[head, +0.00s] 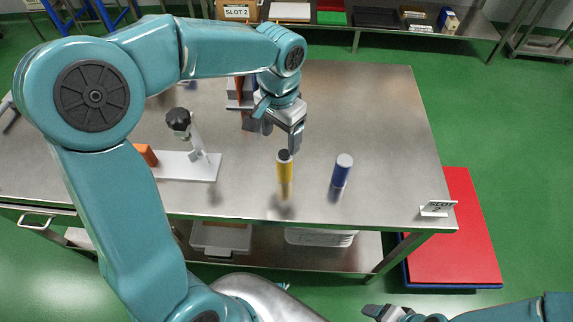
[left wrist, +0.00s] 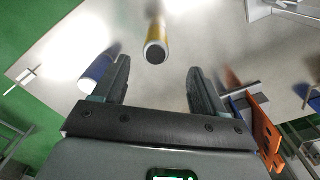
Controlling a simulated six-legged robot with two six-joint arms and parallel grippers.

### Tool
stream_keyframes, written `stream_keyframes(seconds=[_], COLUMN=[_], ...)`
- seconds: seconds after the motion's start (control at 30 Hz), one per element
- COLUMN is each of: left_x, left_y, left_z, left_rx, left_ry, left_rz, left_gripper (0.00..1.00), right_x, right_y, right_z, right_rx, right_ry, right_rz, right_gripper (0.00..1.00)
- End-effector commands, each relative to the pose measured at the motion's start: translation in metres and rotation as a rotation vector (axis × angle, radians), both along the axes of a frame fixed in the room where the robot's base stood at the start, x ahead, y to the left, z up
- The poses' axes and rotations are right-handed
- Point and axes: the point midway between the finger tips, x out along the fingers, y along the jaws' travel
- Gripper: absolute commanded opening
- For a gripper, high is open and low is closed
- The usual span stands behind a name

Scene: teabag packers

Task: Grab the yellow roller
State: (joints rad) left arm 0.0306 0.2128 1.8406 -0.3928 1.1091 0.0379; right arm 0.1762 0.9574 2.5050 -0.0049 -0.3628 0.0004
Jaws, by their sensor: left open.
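The yellow roller (head: 285,176), with a dark cap, stands upright on the metal table (head: 400,130) near its front edge. In the left wrist view, the yellow roller (left wrist: 157,34) shows beyond the fingertips, dark end towards the camera. My left gripper (head: 274,130) is open and empty, just behind and above the roller, not touching it. Its two fingers also show in the left wrist view (left wrist: 157,78), with a gap between them. My right gripper (head: 376,312) shows only partly at the bottom edge, away from the table; its jaw state is unclear.
A blue roller (head: 342,170) stands right of the yellow one. A white stand with a black knob (head: 178,119) and an orange block (head: 145,154) are to the left. A slot sign (head: 437,209) sits at the front right corner.

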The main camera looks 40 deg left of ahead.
Motion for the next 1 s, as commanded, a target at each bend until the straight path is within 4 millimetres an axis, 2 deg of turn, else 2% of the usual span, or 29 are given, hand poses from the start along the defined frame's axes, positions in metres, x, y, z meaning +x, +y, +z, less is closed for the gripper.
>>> stream_keyframes(seconds=[0.03,0.1,0.37,0.6,0.7,0.9,0.93,1.0], left_x=[-0.001,-0.001,0.002,0.005,0.006,0.006,0.006,0.006], left_y=[0.000,0.000,-0.003,-0.007,-0.007,-0.007,-0.007,-0.007], left_z=[-0.013,-0.025,-0.047,-0.084,-0.091,-0.092,-0.092,-0.092], left_rx=[0.000,0.001,-0.001,0.000,0.000,0.000,0.000,0.000], left_ry=[0.006,0.005,0.003,0.004,0.001,0.000,0.000,0.000], left_rz=[0.000,-0.001,0.000,-0.001,-0.001,0.000,0.000,0.000], left_gripper=[0.71,0.71,0.71,0.71,0.71,0.71,0.68,0.45], right_x=[0.000,0.000,0.000,0.000,0.000,0.000,0.000,0.000], right_y=[0.000,0.000,0.000,0.000,0.000,0.000,0.000,0.000], right_z=[-0.002,-0.002,-0.002,-0.001,-0.001,-0.001,-0.001,-0.001], right_rx=[0.000,0.000,0.000,0.000,0.000,0.000,0.000,0.000], right_ry=[0.000,0.000,0.000,0.000,0.000,0.000,0.000,0.000], right_rz=[0.000,0.000,0.000,0.000,0.000,0.000,0.000,0.000], right_gripper=[0.71,0.71,0.71,0.71,0.71,0.71,0.71,0.71])
